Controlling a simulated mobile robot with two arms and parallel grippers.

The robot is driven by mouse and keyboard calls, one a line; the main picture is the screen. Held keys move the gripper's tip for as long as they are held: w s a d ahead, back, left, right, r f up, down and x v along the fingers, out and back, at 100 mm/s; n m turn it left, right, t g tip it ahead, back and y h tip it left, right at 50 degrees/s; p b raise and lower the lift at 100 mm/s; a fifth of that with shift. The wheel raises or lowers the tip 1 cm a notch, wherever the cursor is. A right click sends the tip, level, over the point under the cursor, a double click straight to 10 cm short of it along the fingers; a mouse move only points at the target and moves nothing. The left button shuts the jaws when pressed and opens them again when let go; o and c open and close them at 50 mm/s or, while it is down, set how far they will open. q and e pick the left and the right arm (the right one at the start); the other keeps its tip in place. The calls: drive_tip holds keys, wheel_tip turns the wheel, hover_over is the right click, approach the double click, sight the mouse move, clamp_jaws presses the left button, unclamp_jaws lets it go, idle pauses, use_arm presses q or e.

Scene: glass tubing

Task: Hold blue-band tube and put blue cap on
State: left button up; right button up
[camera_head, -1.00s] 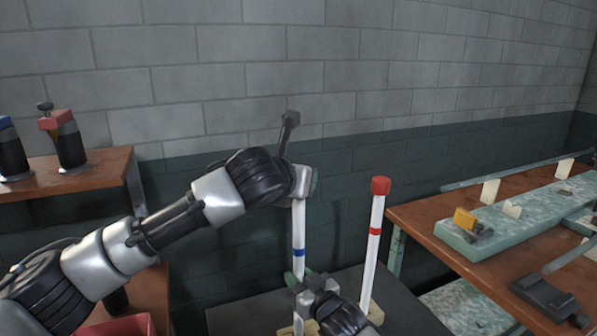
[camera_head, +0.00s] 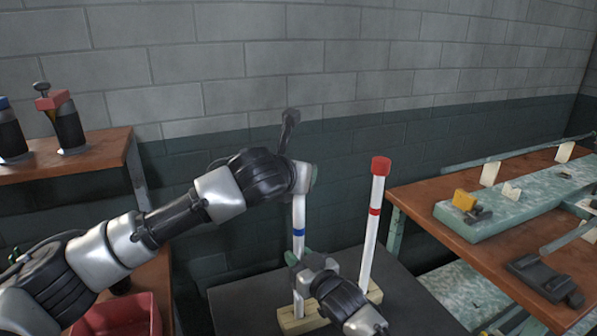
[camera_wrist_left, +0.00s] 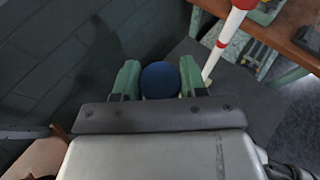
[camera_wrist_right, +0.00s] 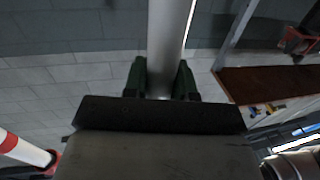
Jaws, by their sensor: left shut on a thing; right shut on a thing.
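The blue-band tube (camera_head: 299,214) is a white upright tube with a blue band (camera_head: 299,232), its foot at a pale wooden block (camera_head: 302,321). My right gripper (camera_head: 302,262) is shut on this tube below the band; the right wrist view shows the tube (camera_wrist_right: 168,40) between its fingers (camera_wrist_right: 166,82). My left gripper (camera_head: 305,178) is at the tube's upper end. In the left wrist view, its fingers (camera_wrist_left: 160,84) are shut on the round dark-blue cap (camera_wrist_left: 160,79). In the head view the cap and tube top are hidden, so I cannot tell whether they touch.
A red-capped, red-banded tube (camera_head: 372,230) stands close to the right, also in a wooden block (camera_head: 374,292). A brown bench (camera_head: 415,207) with pale trays is at right. A shelf (camera_head: 95,165) with bottles and a red bin (camera_head: 118,318) are at left.

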use_arm(q)
drive_tip(key=o, duration=1)
drive_tip(key=shift+o, duration=0.2)
drive_tip(key=v, duration=1.2)
